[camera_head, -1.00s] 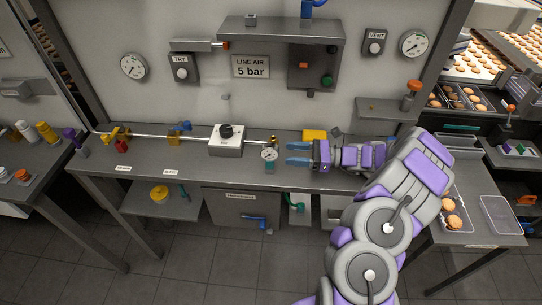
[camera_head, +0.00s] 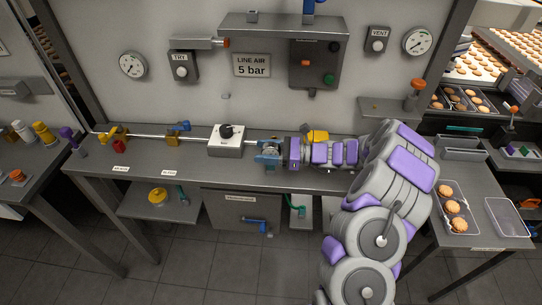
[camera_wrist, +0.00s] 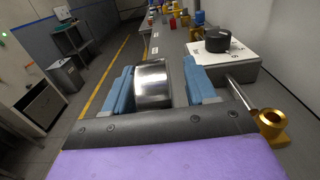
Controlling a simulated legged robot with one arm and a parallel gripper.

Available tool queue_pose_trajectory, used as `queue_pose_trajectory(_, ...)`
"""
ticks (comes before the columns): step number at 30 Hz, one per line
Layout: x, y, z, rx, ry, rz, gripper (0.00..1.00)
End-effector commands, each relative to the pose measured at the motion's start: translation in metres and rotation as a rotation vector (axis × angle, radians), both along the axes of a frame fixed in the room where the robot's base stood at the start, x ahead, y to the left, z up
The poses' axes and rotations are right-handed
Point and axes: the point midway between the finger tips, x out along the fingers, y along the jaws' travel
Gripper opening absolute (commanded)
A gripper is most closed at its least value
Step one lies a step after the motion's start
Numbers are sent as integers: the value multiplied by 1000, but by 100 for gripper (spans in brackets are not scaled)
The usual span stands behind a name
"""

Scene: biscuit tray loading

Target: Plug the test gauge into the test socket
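The test gauge (camera_wrist: 153,84) shows in the wrist view as a shiny metal cylinder between the two blue fingers of my gripper (camera_wrist: 160,90). The fingers stand on both sides of it, with a visible gap on the right side, so the gripper looks open around it. In the head view my gripper (camera_head: 268,152) is at the bench, just right of the white box, and mostly hides the gauge. A brass fitting (camera_wrist: 270,122) at the end of a metal pipe, apparently the test socket, is right of the fingers in the wrist view.
The white box with a black knob (camera_head: 226,139) stands close left of my gripper. A yellow object (camera_head: 317,135) lies behind my wrist. Valves (camera_head: 177,131) sit along the pipe farther left. The bench front (camera_head: 215,178) is clear.

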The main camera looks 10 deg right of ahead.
Motion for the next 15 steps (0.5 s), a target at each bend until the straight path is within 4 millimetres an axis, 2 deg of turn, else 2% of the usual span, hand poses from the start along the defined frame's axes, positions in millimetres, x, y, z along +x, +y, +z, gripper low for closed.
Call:
queue_pose_trajectory(2,0,0,0,0,0,0,49)
queue_pose_trajectory(15,0,0,0,0,0,0,7)
